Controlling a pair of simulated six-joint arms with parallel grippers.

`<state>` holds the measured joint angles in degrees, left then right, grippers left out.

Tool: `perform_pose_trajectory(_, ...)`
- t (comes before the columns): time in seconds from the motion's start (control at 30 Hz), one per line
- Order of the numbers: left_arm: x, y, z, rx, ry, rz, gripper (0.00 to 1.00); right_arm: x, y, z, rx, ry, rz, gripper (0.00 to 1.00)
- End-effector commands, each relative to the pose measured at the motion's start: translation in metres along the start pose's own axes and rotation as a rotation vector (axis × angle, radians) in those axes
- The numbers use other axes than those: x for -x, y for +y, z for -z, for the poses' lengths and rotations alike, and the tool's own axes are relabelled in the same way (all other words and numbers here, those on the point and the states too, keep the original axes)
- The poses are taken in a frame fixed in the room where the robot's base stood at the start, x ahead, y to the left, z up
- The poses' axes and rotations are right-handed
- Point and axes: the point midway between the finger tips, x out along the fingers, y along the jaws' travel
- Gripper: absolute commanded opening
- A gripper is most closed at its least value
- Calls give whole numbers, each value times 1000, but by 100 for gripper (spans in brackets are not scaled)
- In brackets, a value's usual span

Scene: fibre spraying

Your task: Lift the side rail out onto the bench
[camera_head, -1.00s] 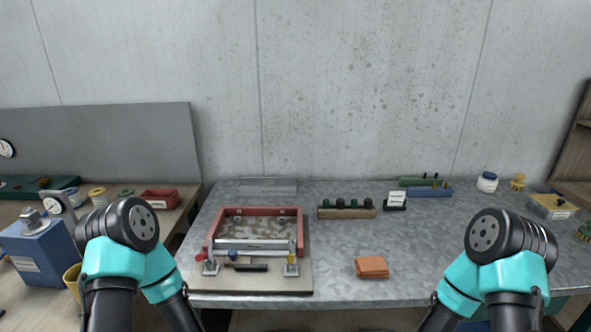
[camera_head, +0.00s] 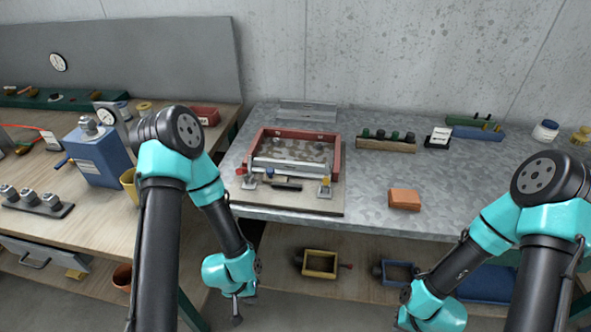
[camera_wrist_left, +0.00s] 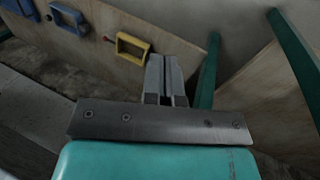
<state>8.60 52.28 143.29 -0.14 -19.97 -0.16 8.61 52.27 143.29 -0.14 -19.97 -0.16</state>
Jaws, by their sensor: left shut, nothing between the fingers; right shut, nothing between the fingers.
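The red frame (camera_head: 336,158) sits on a pale board (camera_head: 310,203) at the left of the metal bench. A silver bar, which looks like the side rail (camera_head: 288,166), lies across the frame's front side, with small clamps (camera_head: 325,185) at the front corners. My left gripper (camera_head: 237,319) hangs low in front of the bench, below its top and well away from the rail. In the left wrist view its fingers (camera_wrist_left: 165,75) are together with nothing between them. My right arm is at the lower right, and its gripper is not seen.
The bench top (camera_head: 365,205) is bare between the frame and an orange block (camera_head: 404,199). A wooden rack with dark knobs (camera_head: 385,144) and a small label stand (camera_head: 438,137) are behind. A yellow bin (camera_head: 320,263) and a blue bin (camera_head: 400,273) are on the lower shelf.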

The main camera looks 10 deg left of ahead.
Motion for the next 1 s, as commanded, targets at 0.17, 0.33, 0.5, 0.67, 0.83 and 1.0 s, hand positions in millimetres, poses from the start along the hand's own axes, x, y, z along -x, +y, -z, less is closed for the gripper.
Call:
perform_pose_trajectory(0.17,0,0,0,0,0,0,0,0,0,0,0,0,0,0)
perform_pose_trajectory(0.33,0,0,0,0,0,0,0,0,0,0,0,0,0,0)
perform_pose_trajectory(0.5,0,0,0,0,0,0,4,0,0,0,0,0,0,0)
perform_pose_trajectory(0.67,0,0,0,0,0,0,19,0,0,0,0,0,0,0)
perform_pose_trajectory(0.83,0,0,0,0,0,0,35,0,0,0,0,0,0,0)
perform_pose_trajectory(1.0,0,0,0,0,0,0,47,0,0,0,0,0,0,0)
